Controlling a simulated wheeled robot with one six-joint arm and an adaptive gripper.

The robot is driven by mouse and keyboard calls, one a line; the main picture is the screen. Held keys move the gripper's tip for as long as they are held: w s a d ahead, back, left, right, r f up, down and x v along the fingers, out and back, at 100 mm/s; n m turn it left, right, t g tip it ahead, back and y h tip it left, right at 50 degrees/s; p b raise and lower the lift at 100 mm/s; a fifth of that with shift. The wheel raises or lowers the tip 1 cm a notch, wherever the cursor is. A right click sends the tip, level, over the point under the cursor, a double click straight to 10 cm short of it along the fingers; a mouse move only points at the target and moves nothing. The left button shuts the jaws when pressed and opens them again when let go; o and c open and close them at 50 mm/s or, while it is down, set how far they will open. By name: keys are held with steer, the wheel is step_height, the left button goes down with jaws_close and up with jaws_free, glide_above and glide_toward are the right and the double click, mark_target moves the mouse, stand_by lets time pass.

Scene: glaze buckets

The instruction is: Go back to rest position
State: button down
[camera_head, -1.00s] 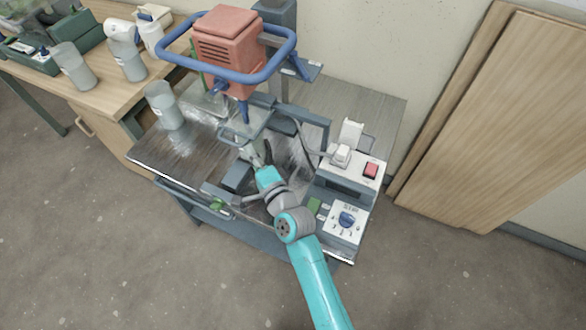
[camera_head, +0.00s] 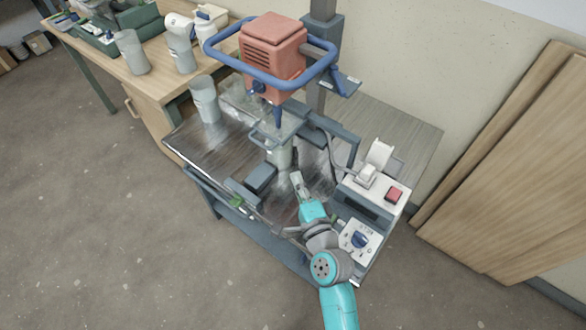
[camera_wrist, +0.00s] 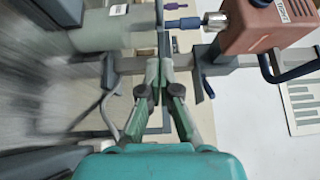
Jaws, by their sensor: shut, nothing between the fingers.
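My gripper (camera_head: 296,178) is shut and empty over the metal-topped bench, just in front of the bucket under the mixer. It also shows in the wrist view (camera_wrist: 165,65), its fingertips together. The grey bucket (camera_head: 279,153) stands under the mixer inside a dark frame and appears apart from my fingers. The red mixer head (camera_head: 273,50) with its blue ring handle hangs above that bucket; it shows at the top right of the wrist view (camera_wrist: 265,22). My teal arm reaches in from the bottom of the head view.
A control box with a red switch (camera_head: 393,195) and a blue dial (camera_head: 360,240) sits right of my arm. A grey bucket (camera_head: 204,100) stands at the bench's left. More containers (camera_head: 131,52) stand on the wooden table. Wooden boards (camera_head: 510,170) lean at right. Open floor lies in front.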

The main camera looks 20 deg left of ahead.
steer(key=shift+v, duration=2)
steer(key=s+d+f+h, duration=0.1)
steer(key=s+d, duration=0.1)
steer(key=d, duration=0.2)
steer(key=s+d+f+h, duration=0.1)
steer(key=s+d+f, duration=0.1)
steer(key=d, duration=0.2)
steer(key=s+d+f+n+t+h, duration=0.1)
steer(key=s+d+f+h, duration=0.1)
steer(key=d, duration=0.2)
steer(key=shift+s+d+f, duration=0.15)
steer(key=shift+d+f, duration=0.05)
steer(key=shift+d, duration=0.05)
steer(key=s+d+f+n+h, duration=0.15)
steer(key=s+d+h, duration=0.25)
steer(key=s+d, duration=0.55)
steer(key=s+d+r+n+h, duration=0.2)
steer(key=s+d+r+n, duration=0.1)
steer(key=s, duration=0.6)
steer(key=s+d+r+n+h, duration=0.2)
steer(key=s+d+r+n, duration=0.2)
steer(key=s, duration=0.4)
steer(key=d+r, duration=0.1)
steer(key=d, duration=0.1)
steer(key=shift+s+d+r, duration=0.25)
steer(key=shift+s+d, duration=0.15)
